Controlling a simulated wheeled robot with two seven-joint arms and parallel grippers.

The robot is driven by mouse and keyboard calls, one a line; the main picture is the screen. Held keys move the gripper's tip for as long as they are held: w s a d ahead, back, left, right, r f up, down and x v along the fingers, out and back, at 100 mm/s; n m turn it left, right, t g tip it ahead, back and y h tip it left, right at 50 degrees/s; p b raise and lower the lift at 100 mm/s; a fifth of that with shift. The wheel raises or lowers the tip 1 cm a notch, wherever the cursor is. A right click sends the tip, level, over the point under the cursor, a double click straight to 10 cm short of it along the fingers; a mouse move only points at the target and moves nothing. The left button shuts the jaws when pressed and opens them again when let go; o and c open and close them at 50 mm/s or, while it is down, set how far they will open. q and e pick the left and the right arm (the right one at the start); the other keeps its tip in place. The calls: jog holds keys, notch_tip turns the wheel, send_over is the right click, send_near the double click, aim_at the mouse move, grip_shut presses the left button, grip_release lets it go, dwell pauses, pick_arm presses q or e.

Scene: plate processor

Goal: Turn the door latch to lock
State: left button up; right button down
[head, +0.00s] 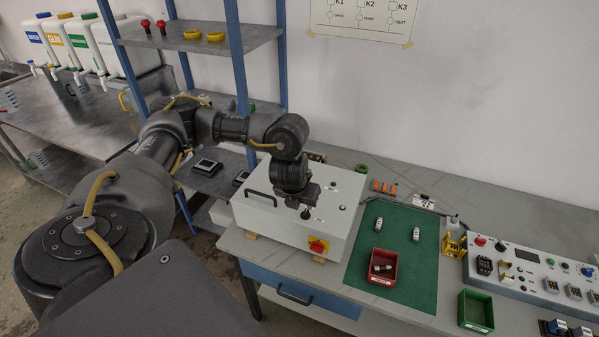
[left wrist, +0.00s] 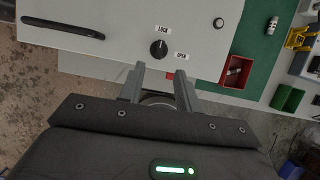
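The door latch is a black round knob (left wrist: 158,48) on the white panel of a box (head: 325,205), in the left wrist view. LOCK is printed above it and OPEN to its lower right. A small pale mark shows on the knob's upper right; its exact setting is hard to tell. My left gripper (left wrist: 158,76) is open and empty, with its two fingers pointing at the knob, one to each side and just short of it. In the head view my left gripper (head: 301,201) hangs over the box top, partly hiding the area around the latch.
A black bar handle (head: 260,198) is on the box's left side, and a red-yellow switch (head: 317,245) on its front. To the right lie a green mat (head: 415,275) with a red bin (head: 382,267), and a control panel (head: 530,270). A blue-post shelf (head: 238,60) stands behind my arm.

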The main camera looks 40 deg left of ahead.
pick_arm(q)
jog(key=shift+v, duration=1.55)
